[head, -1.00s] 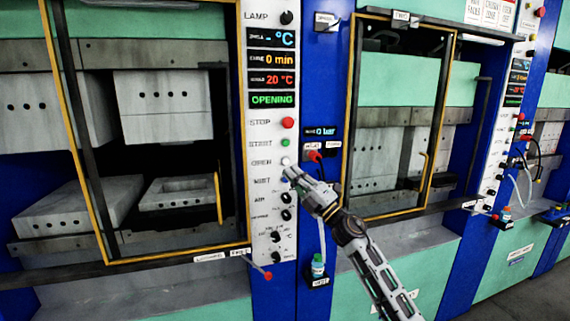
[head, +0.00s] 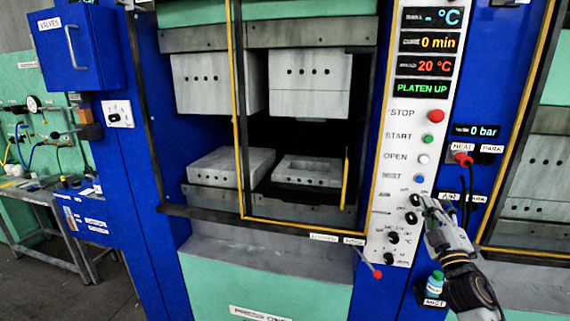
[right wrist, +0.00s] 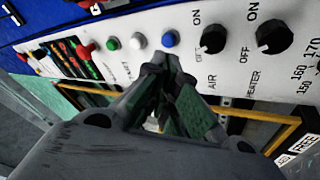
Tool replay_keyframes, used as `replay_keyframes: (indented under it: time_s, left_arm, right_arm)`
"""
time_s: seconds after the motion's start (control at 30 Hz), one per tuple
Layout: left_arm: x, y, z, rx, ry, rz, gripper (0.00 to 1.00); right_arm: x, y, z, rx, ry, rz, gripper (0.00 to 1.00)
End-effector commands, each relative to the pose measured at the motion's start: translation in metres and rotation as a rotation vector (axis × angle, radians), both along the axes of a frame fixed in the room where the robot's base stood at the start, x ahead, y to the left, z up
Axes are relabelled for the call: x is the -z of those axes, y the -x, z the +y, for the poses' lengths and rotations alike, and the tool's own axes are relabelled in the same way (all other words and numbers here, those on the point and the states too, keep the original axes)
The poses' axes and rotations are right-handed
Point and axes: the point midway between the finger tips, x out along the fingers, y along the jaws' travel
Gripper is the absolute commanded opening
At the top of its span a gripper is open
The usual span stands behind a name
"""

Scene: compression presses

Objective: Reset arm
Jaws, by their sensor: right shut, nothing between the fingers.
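My right gripper (head: 430,203) is shut and empty in front of the press's white control panel (head: 400,180). The AIR knob (right wrist: 213,39) and HEATER knob (right wrist: 275,37) are to the right in the wrist view. The display (head: 422,88) reads PLATEN UP. My left gripper is out of view.
The press interior shows an upper block (head: 310,82) raised over a lower mould (head: 305,170). A yellow-edged guard frame (head: 240,150) crosses the opening. A red-tipped lever (head: 377,274) and a small bottle (head: 435,281) stick out low. A table (head: 45,200) stands at left.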

Motion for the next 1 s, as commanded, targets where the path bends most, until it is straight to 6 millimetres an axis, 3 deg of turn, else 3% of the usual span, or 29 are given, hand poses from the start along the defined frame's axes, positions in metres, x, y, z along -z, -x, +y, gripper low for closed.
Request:
replay_keyframes:
  time_s: [0.27,0.57,0.77,1.0]
  left_arm:
    - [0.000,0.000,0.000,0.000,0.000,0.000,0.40]
    - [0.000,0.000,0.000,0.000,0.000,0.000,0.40]
    - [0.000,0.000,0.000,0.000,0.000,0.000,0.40]
    - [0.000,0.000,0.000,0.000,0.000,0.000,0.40]
  right_arm:
    - [0.072,0.016,0.003,0.078,-0.246,0.185,0.00]
    - [0.156,0.048,0.018,0.162,-0.484,0.425,0.00]
    - [0.213,0.081,0.037,0.215,-0.628,0.610,0.00]
    - [0.274,0.132,0.070,0.272,-0.778,0.854,0.00]
